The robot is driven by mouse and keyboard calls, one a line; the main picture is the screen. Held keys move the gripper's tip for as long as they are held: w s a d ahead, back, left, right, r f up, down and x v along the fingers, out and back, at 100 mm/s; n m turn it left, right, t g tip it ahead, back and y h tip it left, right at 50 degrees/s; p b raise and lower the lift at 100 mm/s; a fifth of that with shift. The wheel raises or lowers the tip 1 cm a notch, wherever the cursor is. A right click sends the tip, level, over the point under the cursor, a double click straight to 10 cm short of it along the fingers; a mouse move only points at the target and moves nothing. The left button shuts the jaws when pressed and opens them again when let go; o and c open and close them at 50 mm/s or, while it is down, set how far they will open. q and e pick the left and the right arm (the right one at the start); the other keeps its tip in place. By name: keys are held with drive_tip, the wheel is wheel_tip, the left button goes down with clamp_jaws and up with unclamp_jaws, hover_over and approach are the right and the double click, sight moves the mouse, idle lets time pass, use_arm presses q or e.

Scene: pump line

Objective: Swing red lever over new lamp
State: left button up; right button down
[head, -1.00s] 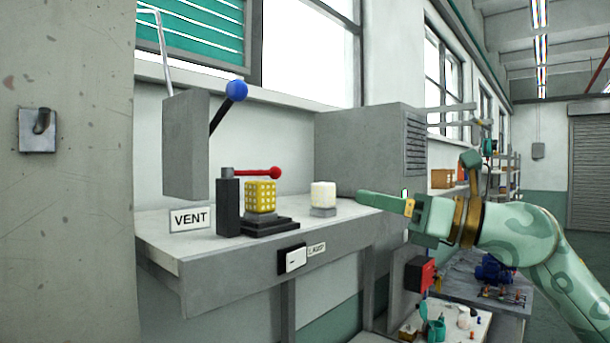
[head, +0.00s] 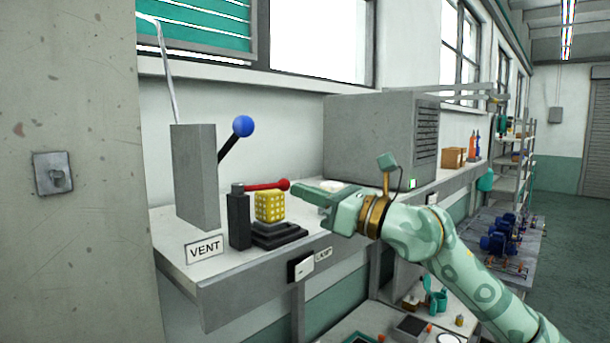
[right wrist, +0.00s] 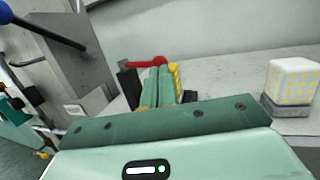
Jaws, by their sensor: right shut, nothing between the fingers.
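The red lever (head: 264,186) reaches right from a black post (head: 239,218) and ends in a red ball. Its arm runs level along the top of the yellow, dotted lamp (head: 270,207), which stands upright on a black base. My right gripper (head: 296,187) is shut and empty, its tips close to the red ball; I cannot tell whether they touch. In the right wrist view the fingers (right wrist: 155,85) point at the lever (right wrist: 146,63) and partly hide the yellow lamp (right wrist: 175,72). A pale lamp (right wrist: 291,84) stands to the right, mostly hidden by my gripper in the head view.
A grey box with a blue-ball lever (head: 243,126) stands at the left above the VENT sign (head: 204,248). A large grey cabinet (head: 370,140) stands behind my gripper. The concrete pillar (head: 70,260) fills the left.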

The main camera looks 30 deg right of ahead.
drive_tip(key=shift+w+a, duration=0.2)
drive_tip(key=shift+w, duration=0.05)
drive_tip(key=shift+w+d+b, duration=0.2)
drive_tip(key=shift+w+b, duration=0.15)
drive_tip(key=shift+w, duration=0.2)
